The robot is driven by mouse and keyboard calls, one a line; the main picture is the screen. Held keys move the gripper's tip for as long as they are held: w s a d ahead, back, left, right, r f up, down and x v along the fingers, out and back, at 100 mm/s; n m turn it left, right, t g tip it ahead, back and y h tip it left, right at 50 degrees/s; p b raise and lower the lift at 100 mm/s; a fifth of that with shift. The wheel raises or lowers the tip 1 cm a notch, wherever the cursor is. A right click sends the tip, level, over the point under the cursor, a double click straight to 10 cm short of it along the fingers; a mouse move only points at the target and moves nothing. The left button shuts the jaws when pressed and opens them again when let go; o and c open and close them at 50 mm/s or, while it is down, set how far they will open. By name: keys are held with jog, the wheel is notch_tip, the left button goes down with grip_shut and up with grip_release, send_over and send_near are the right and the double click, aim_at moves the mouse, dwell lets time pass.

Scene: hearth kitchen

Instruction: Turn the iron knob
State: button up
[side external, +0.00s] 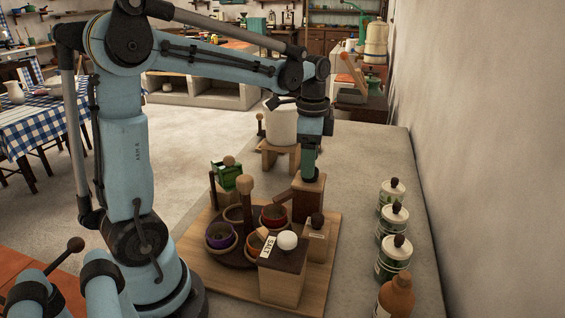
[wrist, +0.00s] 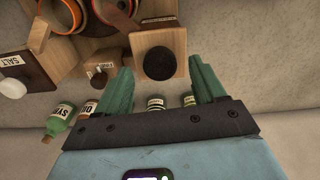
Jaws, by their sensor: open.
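A dark, round knob, which looks like the iron knob (wrist: 159,63), sits on the face of a wooden box (wrist: 146,41). My gripper (wrist: 160,70) is open in the wrist view, with one green finger to each side of the knob's lower part. I cannot tell whether the fingers touch it. In the side view my gripper (side external: 309,176) points down at the top of the same wooden box (side external: 308,199), and the knob is hidden there behind the fingers.
A smaller box with a brown knob (side external: 317,219) and a salt box with a white knob (side external: 287,240) stand close by. A round rack of coloured bowls (side external: 220,236) is to the left. Several jars (side external: 394,222) line the right, beside the wall.

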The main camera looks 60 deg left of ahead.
notch_tip(320, 180, up, 11)
jog(key=shift+f, duration=0.2)
dwell(0.5)
jog(key=s+d+f+n+t, duration=0.7)
jog(key=s+d+f+n, duration=0.1)
jog(key=d+f, duration=0.2)
jog(key=shift+f, duration=0.85)
